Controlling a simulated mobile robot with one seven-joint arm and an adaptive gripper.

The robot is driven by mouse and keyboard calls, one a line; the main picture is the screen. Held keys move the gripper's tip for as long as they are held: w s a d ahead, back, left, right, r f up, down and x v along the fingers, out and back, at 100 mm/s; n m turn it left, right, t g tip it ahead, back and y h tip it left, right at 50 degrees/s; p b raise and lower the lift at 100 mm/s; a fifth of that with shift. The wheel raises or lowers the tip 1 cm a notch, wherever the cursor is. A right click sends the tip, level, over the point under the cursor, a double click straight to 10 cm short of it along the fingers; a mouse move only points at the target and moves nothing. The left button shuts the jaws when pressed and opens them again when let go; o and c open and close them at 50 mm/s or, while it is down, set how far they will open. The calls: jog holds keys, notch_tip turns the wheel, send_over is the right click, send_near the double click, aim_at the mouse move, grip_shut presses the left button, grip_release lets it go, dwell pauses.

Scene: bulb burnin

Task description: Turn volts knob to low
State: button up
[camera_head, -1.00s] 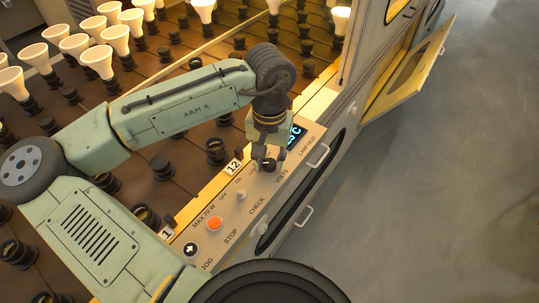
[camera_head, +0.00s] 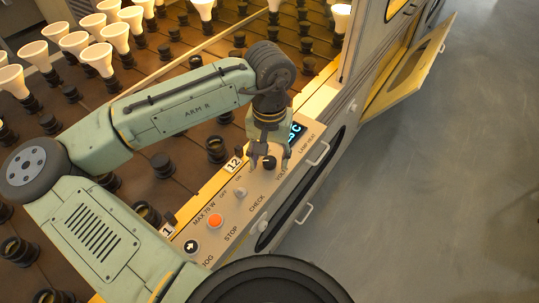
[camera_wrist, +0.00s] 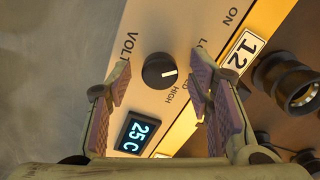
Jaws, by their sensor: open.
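The volts knob (camera_wrist: 159,70) is round and black with a white pointer line. In the wrist view the line points right, toward a partly hidden label ending in D, between the LOW side and HIGH. The knob also shows in the head view (camera_head: 269,163), on the sloped control panel (camera_head: 250,187). My gripper (camera_head: 267,160) is over the panel at the knob. In the wrist view its two padded fingers stand apart on either side of the knob, with visible gaps. Its right finger covers part of the LOW and middle labels.
A lit display (camera_wrist: 139,132) reading 25 C sits beside the knob. A small switch (camera_head: 240,193), an orange stop button (camera_head: 215,220) and a black jog button (camera_head: 190,246) are along the panel. Black sockets and bulbs fill the rack behind; handles run along the front.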

aim_at(269, 161)
notch_tip(269, 161, up, 12)
dwell(0.7)
jog(key=shift+s, duration=0.1)
dwell(0.3)
